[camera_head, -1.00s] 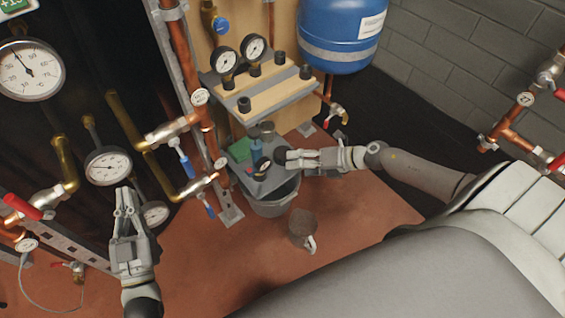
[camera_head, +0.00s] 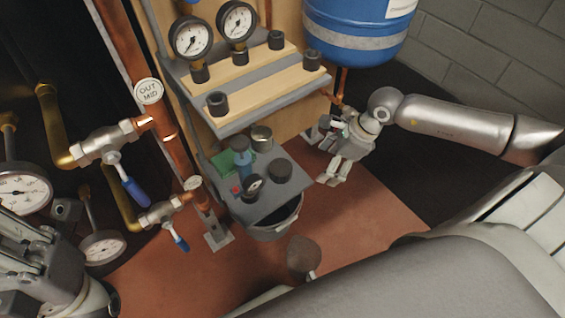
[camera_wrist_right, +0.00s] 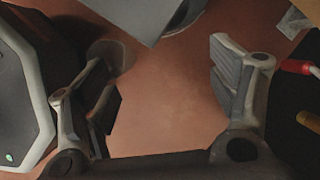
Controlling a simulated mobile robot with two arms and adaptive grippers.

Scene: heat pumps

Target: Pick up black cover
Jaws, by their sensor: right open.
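Several short black cylindrical covers are in the head view. One black cover (camera_head: 279,170) is on the lower grey shelf (camera_head: 262,207), near its right side. Others stand on the upper wooden-topped shelf, one at the front left (camera_head: 217,103), one at the back (camera_head: 276,40) and one at the right (camera_head: 312,60). I cannot tell which is meant. My right gripper (camera_head: 332,163) is open and empty, right of the lower shelf and apart from its cover. In the wrist view the fingers (camera_wrist_right: 163,75) have only red floor between them. My left gripper (camera_head: 35,262) is partly cut off at lower left.
The lower shelf also holds a blue bottle (camera_head: 241,160), a metal can (camera_head: 261,138) and a small gauge (camera_head: 253,185). A bucket (camera_head: 277,226) is beneath it. Copper pipes and valves (camera_head: 104,145) crowd the left. A blue tank (camera_head: 358,35) hangs above. Red floor (camera_head: 365,205) is clear at right.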

